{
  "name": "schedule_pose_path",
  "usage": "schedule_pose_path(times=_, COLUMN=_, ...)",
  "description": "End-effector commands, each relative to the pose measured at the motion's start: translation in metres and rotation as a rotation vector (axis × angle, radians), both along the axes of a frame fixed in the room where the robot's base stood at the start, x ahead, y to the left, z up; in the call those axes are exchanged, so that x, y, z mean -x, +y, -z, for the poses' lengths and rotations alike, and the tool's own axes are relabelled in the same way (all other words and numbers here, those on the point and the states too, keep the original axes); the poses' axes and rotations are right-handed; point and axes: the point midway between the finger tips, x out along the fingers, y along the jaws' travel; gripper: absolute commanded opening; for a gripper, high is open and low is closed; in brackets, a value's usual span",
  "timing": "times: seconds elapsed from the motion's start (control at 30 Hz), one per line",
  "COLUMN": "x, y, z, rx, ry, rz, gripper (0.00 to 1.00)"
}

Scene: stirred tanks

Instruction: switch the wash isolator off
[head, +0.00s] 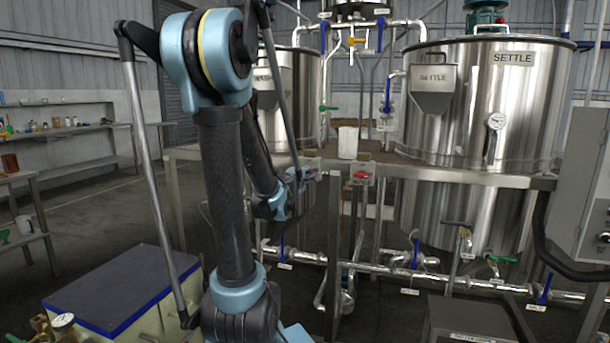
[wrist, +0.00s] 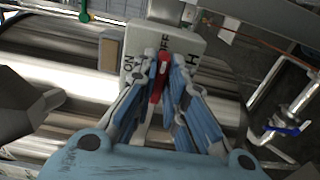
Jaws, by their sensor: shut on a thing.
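The wash isolator (wrist: 192,44) is a pale grey box in the wrist view, marked ON at its left and OFF near its top; a letter H shows at its right edge, and the rest of that label is hidden by my fingers. Its red handle (wrist: 156,86) stands between my fingers. My gripper (wrist: 165,60) is shut on this handle. In the head view my gripper (head: 302,177) is at the front edge of the tank platform, and my arm hides part of the area. I cannot tell exactly which mark the handle points to.
A second box with a red switch (head: 361,175) sits just right of my gripper on the platform edge. A settle tank (head: 470,110) stands behind at right. Pipes with blue valve levers (head: 415,252) run below.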

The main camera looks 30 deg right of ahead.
Motion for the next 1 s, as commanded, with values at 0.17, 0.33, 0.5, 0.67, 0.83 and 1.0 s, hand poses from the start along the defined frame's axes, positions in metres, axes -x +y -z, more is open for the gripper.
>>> schedule_pose_path(times=0.17, x=0.0034, y=0.0001, z=0.0015, rx=-0.016, ry=-0.018, rz=0.006, gripper=0.0)
schedule_pose_path(times=0.33, x=0.0035, y=0.0003, z=0.0016, rx=-0.018, ry=-0.021, rz=0.006, gripper=0.0)
schedule_pose_path(times=0.5, x=0.0036, y=0.0003, z=0.0016, rx=-0.017, ry=-0.021, rz=0.006, gripper=0.0)
schedule_pose_path(times=0.67, x=0.0028, y=0.0004, z=0.0013, rx=-0.017, ry=-0.02, rz=0.005, gripper=0.31)
schedule_pose_path(times=0.83, x=0.0018, y=0.0004, z=0.0009, rx=-0.016, ry=-0.019, rz=0.003, gripper=0.31)
schedule_pose_path(times=1.0, x=0.0024, y=0.0017, z=0.0007, rx=-0.016, ry=-0.019, rz=0.002, gripper=0.31)
